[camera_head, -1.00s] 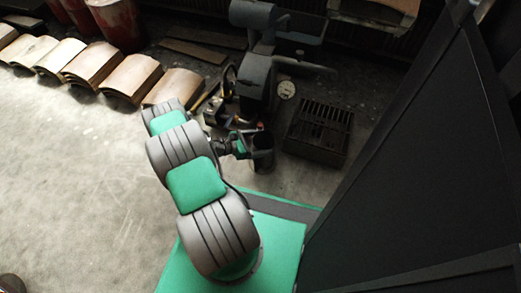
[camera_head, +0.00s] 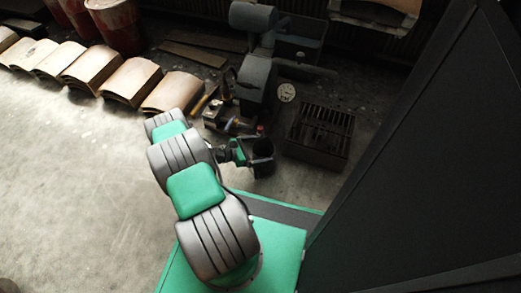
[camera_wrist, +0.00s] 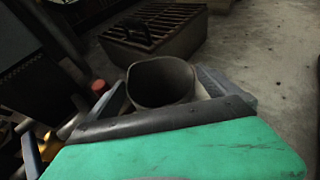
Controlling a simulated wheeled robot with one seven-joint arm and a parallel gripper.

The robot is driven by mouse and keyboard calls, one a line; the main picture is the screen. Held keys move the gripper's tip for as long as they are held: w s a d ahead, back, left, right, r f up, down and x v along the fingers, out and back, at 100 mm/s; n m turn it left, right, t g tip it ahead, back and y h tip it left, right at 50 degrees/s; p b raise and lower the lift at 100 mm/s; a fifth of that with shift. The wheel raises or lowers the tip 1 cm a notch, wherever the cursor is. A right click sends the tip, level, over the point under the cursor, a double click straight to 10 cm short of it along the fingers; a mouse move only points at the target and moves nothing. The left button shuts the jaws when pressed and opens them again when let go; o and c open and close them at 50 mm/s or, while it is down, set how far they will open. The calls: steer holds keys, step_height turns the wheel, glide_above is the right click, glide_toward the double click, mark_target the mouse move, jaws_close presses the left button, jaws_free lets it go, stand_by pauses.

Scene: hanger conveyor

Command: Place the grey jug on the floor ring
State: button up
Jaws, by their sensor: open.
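The grey jug (camera_wrist: 160,84) shows in the wrist view as a dark, open-topped vessel with its mouth facing up. My gripper (camera_wrist: 165,92) is open, with one finger on each side of the jug; I cannot tell whether either finger touches it. In the head view my gripper (camera_head: 256,152) is at the jug (camera_head: 263,163), low beside my base, and hides part of it. The jug's bottom is hidden in the wrist view. I cannot make out a floor ring in either view.
A dark slotted crate (camera_head: 318,134) stands right of the jug. A red-capped item (camera_wrist: 98,87) and small tools lie close to its left. A pale round dial (camera_head: 286,92) is behind. A large dark panel (camera_head: 420,180) blocks the right side. Open floor (camera_head: 75,170) lies left.

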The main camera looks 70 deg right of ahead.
steer(key=w+a+r+m+t+y+p, duration=0.1)
steer(key=w+a+r+m+t, duration=0.1)
steer(key=w+a+r, duration=0.7)
steer(key=w+a+r+m+t+y+p, duration=0.15)
steer(key=w+a+r+t, duration=0.35)
steer(key=w, duration=0.6)
steer(key=w+a+r+m+y+p, duration=0.1)
steer(key=w+a+r+m, duration=0.1)
steer(key=w+a+r, duration=0.55)
steer(key=w+a+r+m+t+y, duration=0.2)
steer(key=a+r+t+y, duration=0.15)
steer(key=a+r, duration=1)
steer(key=s+a+r+t+y, duration=0.2)
steer(key=s+a+r, duration=0.2)
steer(key=s+a, duration=0.4)
steer(key=a, duration=0.4)
steer(key=shift+m, duration=0.25)
